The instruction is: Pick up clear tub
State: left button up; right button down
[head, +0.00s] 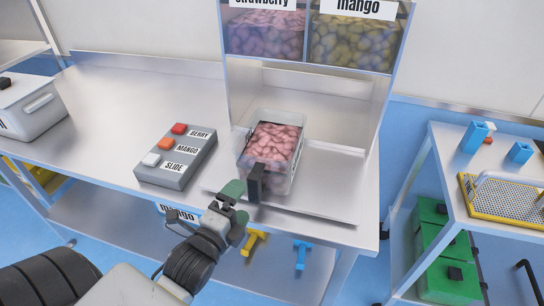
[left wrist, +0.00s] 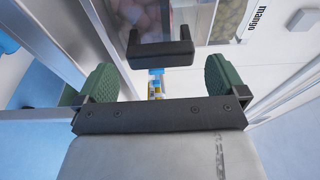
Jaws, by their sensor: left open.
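The clear tub (head: 244,148) stands on the metal tray under the dispenser and holds pinkish pieces. A dark handle (head: 256,182) sticks out from its near side. My left gripper (head: 238,210) is just in front of the handle, with its green fingers open and empty. In the left wrist view the black handle (left wrist: 160,53) appears ahead, centred between the two open green fingers of the left gripper (left wrist: 161,82), with a gap on each side. Most of the tub is hidden behind the handle there. My right gripper is not in view.
A dispenser with strawberry (head: 264,34) and mango (head: 350,42) bins rises behind the tub. A grey button box (head: 165,174) stands left of it. A white container (head: 30,108) is at far left. A separate cart (head: 440,150) stands at right. The counter's middle left is clear.

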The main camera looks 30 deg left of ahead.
aim_at(251, 185)
pick_arm(q)
jog(key=shift+w, duration=0.7)
jog(key=w, duration=0.1)
jog(key=w+p, duration=0.1)
jog(key=w, duration=0.2)
jog(key=shift+w+a, duration=0.25)
jog(key=shift+w, duration=0.15)
jog(key=c, duration=0.9)
jog(key=shift+r, duration=0.1)
jog(key=shift+c, duration=1.3)
